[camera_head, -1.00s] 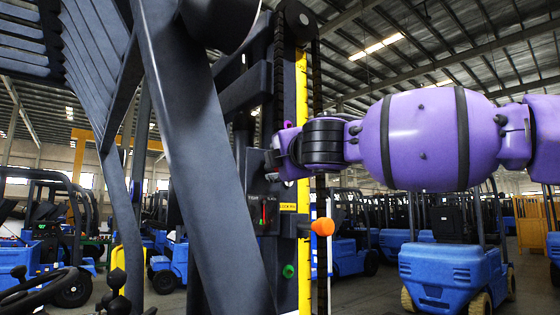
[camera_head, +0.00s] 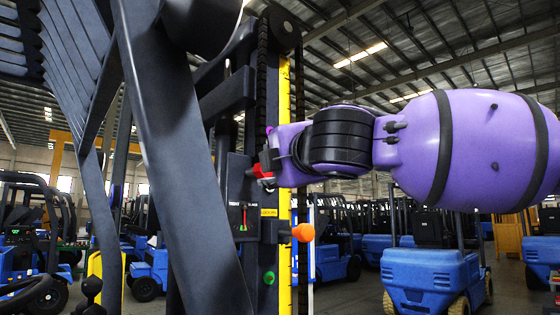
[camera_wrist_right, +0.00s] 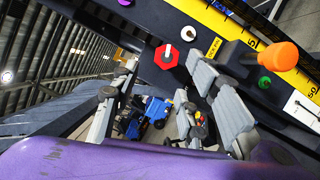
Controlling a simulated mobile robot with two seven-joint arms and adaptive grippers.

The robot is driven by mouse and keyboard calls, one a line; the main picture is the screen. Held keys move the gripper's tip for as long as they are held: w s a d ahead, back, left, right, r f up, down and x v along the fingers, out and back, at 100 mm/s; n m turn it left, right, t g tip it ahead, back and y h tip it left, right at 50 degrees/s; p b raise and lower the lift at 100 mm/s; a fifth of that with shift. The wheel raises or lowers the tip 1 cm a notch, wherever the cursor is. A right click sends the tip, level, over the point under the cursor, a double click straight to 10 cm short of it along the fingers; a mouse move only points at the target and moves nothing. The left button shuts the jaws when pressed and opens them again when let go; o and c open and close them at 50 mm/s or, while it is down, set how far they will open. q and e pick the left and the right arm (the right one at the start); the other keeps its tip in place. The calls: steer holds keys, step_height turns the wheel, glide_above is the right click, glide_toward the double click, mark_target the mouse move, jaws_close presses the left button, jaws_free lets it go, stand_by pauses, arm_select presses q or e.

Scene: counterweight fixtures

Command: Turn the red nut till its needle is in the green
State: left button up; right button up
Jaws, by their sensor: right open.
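The red nut (camera_head: 262,171) is on the dark mast panel in the head view, partly covered by my right gripper (camera_head: 268,162). In the right wrist view the nut (camera_wrist_right: 168,59) is a red hexagon with a pale mark at its centre. I cannot tell how far the fingertips are from the panel. Below the nut, a small gauge (camera_head: 243,217) shows a red needle and a green patch near its lower end. My left gripper is not in view.
An orange knob (camera_head: 303,232) sticks out right of the gauge; it also shows in the right wrist view (camera_wrist_right: 277,56). A green button (camera_head: 269,278) is below it. A yellow scale (camera_head: 285,130) runs up the mast. A dark slanted beam (camera_head: 185,160) stands at the left.

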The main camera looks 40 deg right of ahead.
steer(key=shift+v, duration=1.35)
steer(key=shift+f, duration=0.1)
